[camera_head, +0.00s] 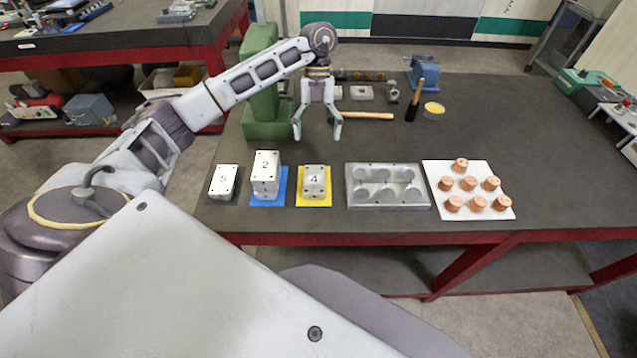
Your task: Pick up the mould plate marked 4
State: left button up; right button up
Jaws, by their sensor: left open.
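The mould plate marked 4 (314,179) is a grey metal block lying on a yellow mat (314,203) on the dark table. My left gripper (318,137) is open and empty above the table, behind the plate in the picture and apart from it. Its fingers point down. A block marked 2 (266,164) stands taller on a blue mat (268,201) just left of plate 4. My right gripper is not in view.
A grey tray with round hollows (388,204) is right of plate 4, then a white board (487,214) with several copper-coloured pieces. A green machine (266,100) stands behind the blocks. A wooden-handled hammer (365,115) lies behind the gripper. The table's right front is clear.

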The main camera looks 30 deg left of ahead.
pick_arm(q)
jog(key=shift+a, duration=0.2)
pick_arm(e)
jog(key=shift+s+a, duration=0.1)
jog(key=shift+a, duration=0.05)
pick_arm(q)
jog(key=p, duration=0.1)
send_near(314, 178)
jog(key=f, duration=0.1)
jog(key=d+f, duration=0.1)
jog(key=shift+s+f, duration=0.1)
jog(key=shift+f, duration=0.2)
jog(key=shift+x, duration=0.85)
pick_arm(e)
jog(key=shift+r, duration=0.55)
pick_arm(q)
jog(key=shift+s+d+f+p, duration=0.1)
jog(key=shift+s+f+p, duration=0.3)
jog(key=shift+f, duration=0.2)
jog(key=shift+s+f+p, duration=0.25)
jog(key=shift+s+f, duration=0.15)
jog(key=shift+f, duration=0.2)
jog(key=shift+x, duration=1.25)
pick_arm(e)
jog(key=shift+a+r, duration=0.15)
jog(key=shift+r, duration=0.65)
